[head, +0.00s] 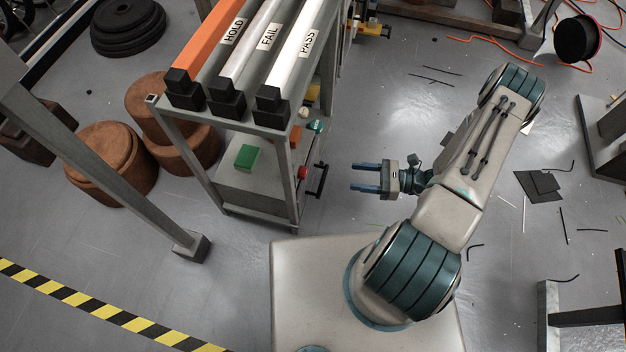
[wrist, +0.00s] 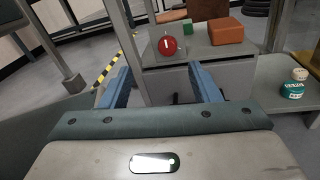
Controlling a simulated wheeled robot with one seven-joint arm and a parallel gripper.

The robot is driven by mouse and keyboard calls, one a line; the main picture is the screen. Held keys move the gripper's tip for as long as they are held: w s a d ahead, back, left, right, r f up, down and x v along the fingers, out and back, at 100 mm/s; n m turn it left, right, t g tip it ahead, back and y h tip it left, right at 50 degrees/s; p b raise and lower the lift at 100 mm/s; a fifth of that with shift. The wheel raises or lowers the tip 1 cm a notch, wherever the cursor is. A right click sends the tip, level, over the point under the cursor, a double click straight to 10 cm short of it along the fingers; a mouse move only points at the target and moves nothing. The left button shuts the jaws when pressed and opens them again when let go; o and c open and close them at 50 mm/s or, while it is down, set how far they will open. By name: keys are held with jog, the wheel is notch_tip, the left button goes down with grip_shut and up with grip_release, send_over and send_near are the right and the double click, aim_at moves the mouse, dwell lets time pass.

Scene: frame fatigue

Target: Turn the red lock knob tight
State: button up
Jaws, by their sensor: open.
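The red lock knob (head: 303,172) is on the side of the grey rack (head: 213,185), low down by the front post. In the wrist view the red knob (wrist: 167,46) is round with a pale vertical mark on its face. It sits ahead of and a little above the gap between my fingers. My gripper (head: 353,176) is open and empty, its two blue fingers pointing left toward the knob with a clear gap before it. The open fingers also frame the wrist view (wrist: 160,72). Neither finger touches the knob.
A black handle (head: 319,181) stands out from the rack just right of the knob. A green block (head: 246,157) lies on the lower shelf, and an orange block (wrist: 226,31) shows near it. A teal-and-white container (wrist: 293,86) stands at right. Labelled bars (head: 296,55) lie on top.

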notch_tip(320, 180, down, 3)
jog(key=m+t, duration=0.1)
jog(key=b, duration=0.4)
send_near(306, 173)
jog(key=shift+m+t, duration=0.3)
jog(key=x, duration=0.5)
jog(key=f+x, duration=0.1)
jog(key=x, duration=0.2)
jog(key=c, duration=1)
